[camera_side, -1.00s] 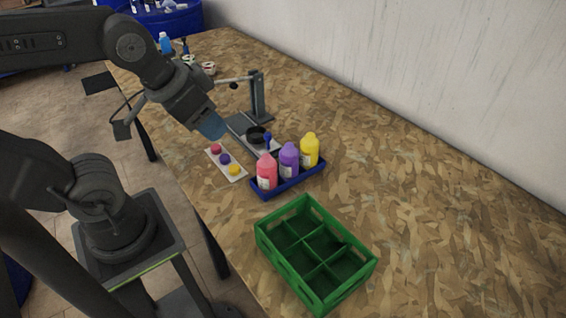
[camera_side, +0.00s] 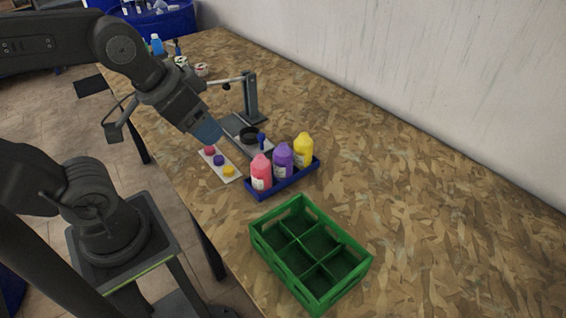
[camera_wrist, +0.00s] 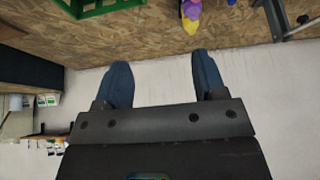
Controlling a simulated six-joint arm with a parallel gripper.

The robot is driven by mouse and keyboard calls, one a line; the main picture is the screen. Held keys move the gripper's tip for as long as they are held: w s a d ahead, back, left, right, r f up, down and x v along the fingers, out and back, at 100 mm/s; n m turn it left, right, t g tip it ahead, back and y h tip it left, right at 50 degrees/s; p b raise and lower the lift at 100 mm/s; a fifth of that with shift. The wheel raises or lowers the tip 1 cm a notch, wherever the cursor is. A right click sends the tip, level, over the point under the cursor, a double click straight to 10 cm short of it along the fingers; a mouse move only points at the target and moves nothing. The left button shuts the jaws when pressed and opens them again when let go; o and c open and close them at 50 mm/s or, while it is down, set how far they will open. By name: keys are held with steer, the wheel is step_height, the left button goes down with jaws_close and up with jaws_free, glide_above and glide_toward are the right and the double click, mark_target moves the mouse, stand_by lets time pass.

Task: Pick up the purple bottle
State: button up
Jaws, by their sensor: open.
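The purple bottle (camera_side: 283,161) stands upright in a blue tray (camera_side: 297,179), between a pink bottle (camera_side: 261,173) and a yellow bottle (camera_side: 303,150). My gripper (camera_side: 214,138) is above and to the left of the tray in the side view, apart from the bottles and empty. In the wrist view my gripper (camera_wrist: 160,85) shows two blue fingers set wide apart. The purple bottle (camera_wrist: 191,9) and the yellow bottle (camera_wrist: 191,26) show at the top edge there, beyond the fingers and partly cut off.
A green crate (camera_side: 262,232) with empty compartments stands in front of the tray. A white strip with coloured caps (camera_side: 219,160) lies left of the tray. A grey stand (camera_side: 250,98) rises behind it. The table's right side is clear up to the wall.

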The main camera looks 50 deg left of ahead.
steer(key=w+a+n+g, duration=0.2)
steer(key=w+n, duration=0.4)
steer(key=w, duration=0.2)
steer(key=n+g, duration=0.4)
steer(key=n, duration=0.9)
glide_above(283, 153)
steer(key=a, duration=0.2)
step_height(283, 153, down, 12)
steer(key=f, duration=0.8)
steer(key=shift+w+d+f, duration=0.15)
steer(key=shift+w+f, duration=0.15)
steer(key=shift+f, duration=0.05)
steer(key=shift+w+d+f, duration=0.1)
steer(key=shift+d+f, duration=0.05)
steer(key=shift+f, duration=1.2)
steer(key=shift+d+f, duration=0.15)
steer(key=shift+f, duration=1.2)
steer(key=shift+r, duration=0.1)
steer(key=c, duration=0.7)
